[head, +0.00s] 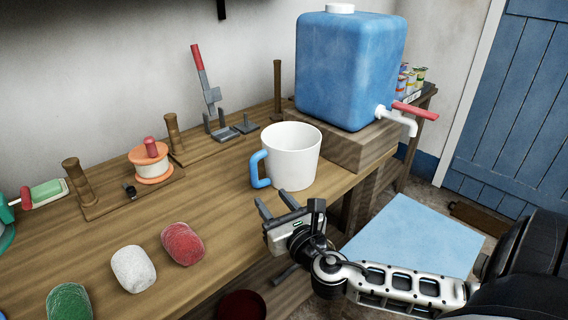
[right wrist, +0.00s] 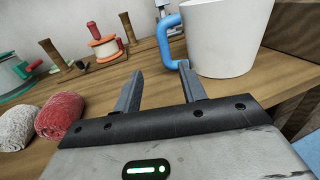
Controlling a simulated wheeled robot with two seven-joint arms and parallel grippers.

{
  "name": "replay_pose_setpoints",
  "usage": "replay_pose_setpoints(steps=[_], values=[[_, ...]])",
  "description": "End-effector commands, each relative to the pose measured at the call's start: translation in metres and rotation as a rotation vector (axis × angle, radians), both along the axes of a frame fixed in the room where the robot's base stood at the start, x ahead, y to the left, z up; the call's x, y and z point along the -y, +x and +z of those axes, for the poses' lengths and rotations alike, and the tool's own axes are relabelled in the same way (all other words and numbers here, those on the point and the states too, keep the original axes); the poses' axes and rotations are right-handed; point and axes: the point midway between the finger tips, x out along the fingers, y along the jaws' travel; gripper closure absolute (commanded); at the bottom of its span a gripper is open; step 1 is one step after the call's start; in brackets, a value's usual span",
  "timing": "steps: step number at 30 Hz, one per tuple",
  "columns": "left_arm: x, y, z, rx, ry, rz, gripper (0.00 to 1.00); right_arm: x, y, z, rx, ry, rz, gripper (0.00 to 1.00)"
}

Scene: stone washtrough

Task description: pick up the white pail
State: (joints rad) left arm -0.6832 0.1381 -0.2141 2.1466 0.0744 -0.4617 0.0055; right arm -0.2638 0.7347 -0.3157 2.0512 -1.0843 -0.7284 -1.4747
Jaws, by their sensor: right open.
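The white pail (head: 292,155) has a blue handle on its left side and stands upright on the wooden bench near its front edge. It also shows in the right wrist view (right wrist: 222,40), at the upper right, with the blue handle toward the middle. My right gripper (head: 276,204) is open and empty, just in front of the pail. In the right wrist view its two fingers (right wrist: 160,82) point toward the handle, the right fingertip close to the handle's lower end; I cannot tell whether they touch. My left gripper is not in view.
A blue water tank (head: 345,70) with a white tap stands on a wooden block behind the pail. Red (head: 182,243), white (head: 133,268) and green (head: 69,302) rolls lie at the front left. An orange spool (head: 151,162) and a red-handled clamp (head: 205,85) stand behind. Bench between is clear.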

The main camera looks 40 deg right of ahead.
Motion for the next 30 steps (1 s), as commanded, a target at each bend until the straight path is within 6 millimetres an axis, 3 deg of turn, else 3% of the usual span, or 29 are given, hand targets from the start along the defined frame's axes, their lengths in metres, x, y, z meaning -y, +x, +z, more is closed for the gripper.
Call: replay_pose_setpoints(steps=[3,9,17,24,30], values=[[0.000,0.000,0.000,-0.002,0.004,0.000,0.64,0.006,0.028,0.002,0.003,0.001,-0.003,0.59],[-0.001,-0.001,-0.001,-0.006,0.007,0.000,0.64,0.012,0.061,0.001,0.002,0.005,-0.003,0.59],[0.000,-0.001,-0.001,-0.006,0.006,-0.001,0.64,0.018,0.079,0.000,0.000,0.006,-0.003,0.59],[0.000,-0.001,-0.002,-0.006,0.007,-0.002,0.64,0.028,0.113,0.000,0.000,0.007,-0.004,0.59],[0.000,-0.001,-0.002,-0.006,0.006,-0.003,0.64,0.030,0.121,-0.001,-0.002,0.007,-0.003,0.59]])
